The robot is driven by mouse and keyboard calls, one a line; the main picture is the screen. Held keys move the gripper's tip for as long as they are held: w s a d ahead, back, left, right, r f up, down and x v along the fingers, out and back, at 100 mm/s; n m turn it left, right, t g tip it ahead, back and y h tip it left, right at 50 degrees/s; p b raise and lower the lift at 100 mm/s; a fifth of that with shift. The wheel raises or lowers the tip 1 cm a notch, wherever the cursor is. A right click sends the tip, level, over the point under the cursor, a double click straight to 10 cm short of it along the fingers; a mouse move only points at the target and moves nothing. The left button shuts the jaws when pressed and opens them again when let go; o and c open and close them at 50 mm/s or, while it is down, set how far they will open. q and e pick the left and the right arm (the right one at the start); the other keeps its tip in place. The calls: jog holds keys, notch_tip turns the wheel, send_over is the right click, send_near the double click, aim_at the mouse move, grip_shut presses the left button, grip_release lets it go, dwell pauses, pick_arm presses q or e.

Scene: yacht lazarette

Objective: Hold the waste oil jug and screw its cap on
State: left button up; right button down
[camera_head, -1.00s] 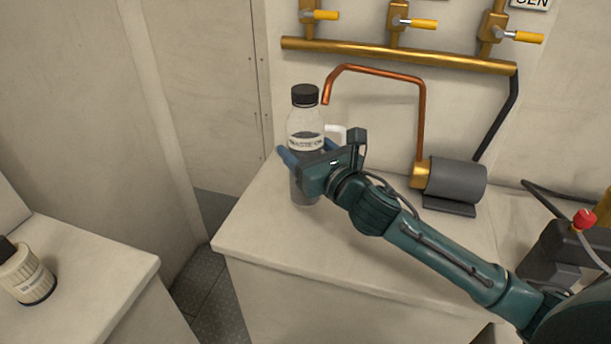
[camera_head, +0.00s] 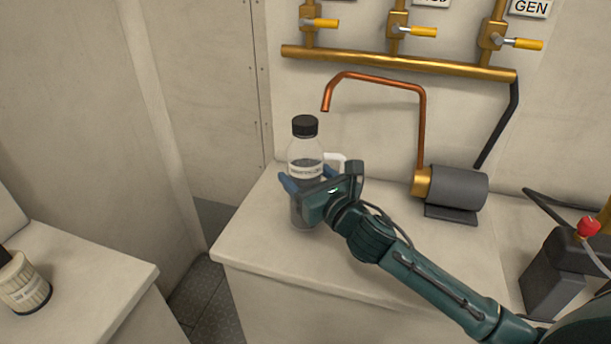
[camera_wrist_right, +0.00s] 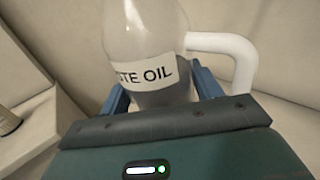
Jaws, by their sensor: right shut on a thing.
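The waste oil jug (camera_head: 305,150) is a clear bottle with a white label, dark contents low down and a white handle. Its black cap (camera_head: 305,126) sits on the neck; I cannot tell how tight it is. My right gripper (camera_head: 302,186) is shut around the jug's body below the label, and the jug stands upright. The right wrist view shows the jug (camera_wrist_right: 147,35) between the blue fingers, with "TE OIL" readable on the label and the cap out of frame. The jug's base is over the counter; contact is unclear. My left gripper is not in view.
The pale counter (camera_head: 265,265) has free room in front of the jug. A copper spout (camera_head: 375,77) arches behind it, beside a grey cylinder (camera_head: 458,187). Brass valves with yellow handles (camera_head: 424,31) line the wall. A cream container (camera_head: 25,285) stands on the left bench (camera_head: 95,270).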

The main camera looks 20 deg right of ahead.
jog(key=shift+r, duration=0.1)
jog(key=shift+c, duration=1.5)
grip_release()
jog(key=shift+f, duration=0.25)
jog(key=shift+r, duration=0.1)
jog(key=b+v, duration=0.1)
jog(key=v, duration=1.1)
